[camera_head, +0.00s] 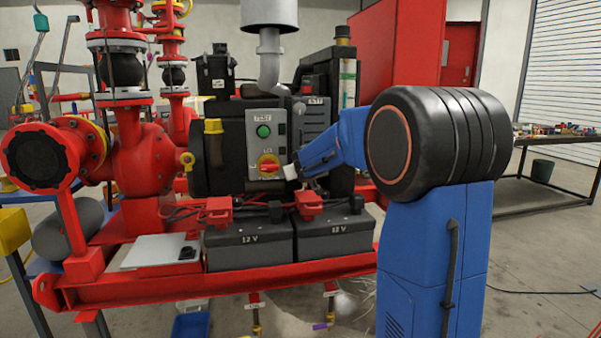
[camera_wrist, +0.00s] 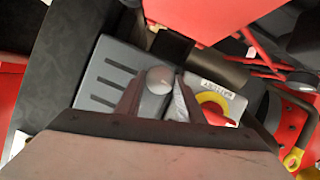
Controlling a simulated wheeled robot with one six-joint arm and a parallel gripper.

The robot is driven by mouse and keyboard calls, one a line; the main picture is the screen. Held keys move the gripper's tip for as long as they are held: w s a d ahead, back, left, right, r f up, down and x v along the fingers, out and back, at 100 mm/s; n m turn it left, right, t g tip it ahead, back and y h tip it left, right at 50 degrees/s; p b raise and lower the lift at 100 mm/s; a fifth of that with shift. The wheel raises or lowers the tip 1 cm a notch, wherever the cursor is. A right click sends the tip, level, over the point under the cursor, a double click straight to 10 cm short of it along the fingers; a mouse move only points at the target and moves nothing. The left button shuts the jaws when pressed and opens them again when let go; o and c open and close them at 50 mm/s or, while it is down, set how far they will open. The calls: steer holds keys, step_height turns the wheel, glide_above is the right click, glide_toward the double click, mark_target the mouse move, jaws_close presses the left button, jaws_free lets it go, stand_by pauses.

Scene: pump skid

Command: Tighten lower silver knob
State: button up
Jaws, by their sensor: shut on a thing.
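The silver knob (camera_wrist: 160,80) shows in the wrist view as a round, smooth grey end in front of a slotted grey box (camera_wrist: 105,72). My gripper (camera_wrist: 158,98) has one finger on each side of it and is shut on it. In the head view my gripper (camera_head: 291,172) reaches from the right to the lower right side of the grey control panel (camera_head: 266,145).
The panel carries a green button (camera_head: 263,131) and a red-yellow rotary switch (camera_head: 269,164), close beside the fingers. Two black 12 V batteries (camera_head: 334,238) and red terminal covers (camera_head: 308,203) lie below. A vertical silver pipe (camera_head: 270,60) rises above.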

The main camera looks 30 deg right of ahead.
steer(key=n+h, duration=0.1)
steer(key=n, duration=0.1)
steer(key=n+h, duration=0.2)
steer(key=n, duration=0.1)
steer(key=f+n+h, duration=0.1)
steer(key=n+h, duration=0.1)
steer(key=n, duration=0.1)
steer(key=shift+w+a+t, duration=0.1)
steer(key=shift+a+t, duration=0.2)
steer(key=shift+a, duration=0.05)
steer(key=shift+n, duration=0.3)
stand_by(0.4)
steer(key=o, duration=1.1)
steer(key=shift+r, duration=0.1)
steer(key=shift+c, duration=0.2)
steer(key=v, duration=1.7)
steer(key=shift+a, duration=0.2)
